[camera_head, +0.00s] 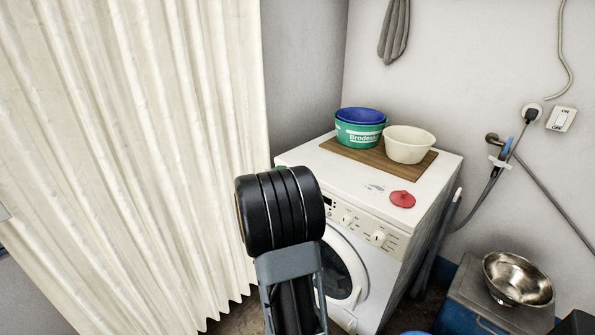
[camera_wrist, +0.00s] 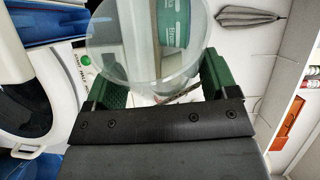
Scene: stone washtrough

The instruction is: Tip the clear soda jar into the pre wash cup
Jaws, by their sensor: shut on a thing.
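In the wrist view, my gripper (camera_wrist: 160,78) has its green fingers closed on the sides of the clear jar (camera_wrist: 112,42). The jar is see-through, and its wide round rim faces the camera. I cannot tell what is in it. In the head view the black end of my arm hides the jar and most of the gripper, in front of the left part of the washing machine (camera_head: 412,218). I cannot make out the pre wash cup in either view. A white panel with a green round mark (camera_wrist: 85,61) shows left of the jar in the wrist view.
A red lid (camera_head: 402,199) lies near the front edge. A curtain (camera_head: 130,150) hangs left; a steel bowl (camera_head: 518,278) stands right.

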